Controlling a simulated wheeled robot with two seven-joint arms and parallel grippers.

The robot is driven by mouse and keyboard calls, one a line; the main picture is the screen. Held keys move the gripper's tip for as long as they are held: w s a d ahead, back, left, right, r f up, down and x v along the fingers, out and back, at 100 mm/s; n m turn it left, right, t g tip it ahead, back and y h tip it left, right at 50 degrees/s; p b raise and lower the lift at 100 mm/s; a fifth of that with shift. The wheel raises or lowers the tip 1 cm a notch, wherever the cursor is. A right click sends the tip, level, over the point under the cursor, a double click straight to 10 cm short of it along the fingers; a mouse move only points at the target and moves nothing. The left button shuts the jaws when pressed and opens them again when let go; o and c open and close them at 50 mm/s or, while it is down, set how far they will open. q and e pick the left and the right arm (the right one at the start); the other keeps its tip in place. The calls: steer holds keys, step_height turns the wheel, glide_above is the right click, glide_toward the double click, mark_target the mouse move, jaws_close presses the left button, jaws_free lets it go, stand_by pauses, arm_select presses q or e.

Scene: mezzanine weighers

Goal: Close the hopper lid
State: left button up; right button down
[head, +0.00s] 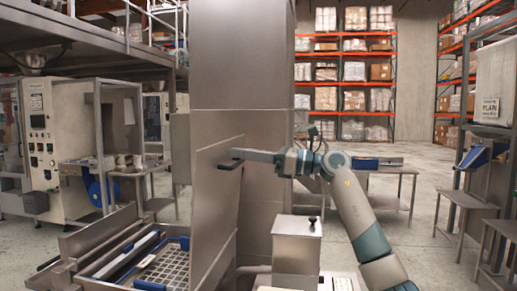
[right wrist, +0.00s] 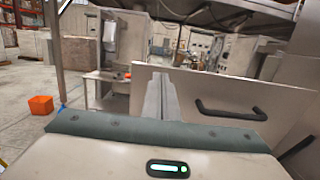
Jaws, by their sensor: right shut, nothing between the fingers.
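The hopper lid (head: 215,200) looks like a large flat metal panel, standing steeply upright left of the grey column in the head view. In the right wrist view the lid (right wrist: 285,108) shows a black bar handle (right wrist: 230,113) on its face. My right gripper (head: 238,154) is shut and empty, at the upper part of the lid. In the right wrist view its closed fingers (right wrist: 160,90) lie left of the handle, in front of the panel. I cannot tell whether they touch it. The hopper opening is not clearly seen. My left gripper is out of view.
A metal bench with a blue-edged grid tray (head: 165,262) lies low at left. A small metal box with a black knob (head: 297,240) stands right of the lid. The tall column (head: 240,75) rises close behind. An orange bin (right wrist: 41,105) stands on the floor.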

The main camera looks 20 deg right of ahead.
mark_target(207, 148)
steer(key=shift+p+x, duration=1.55)
steer(key=shift+x, duration=1.6)
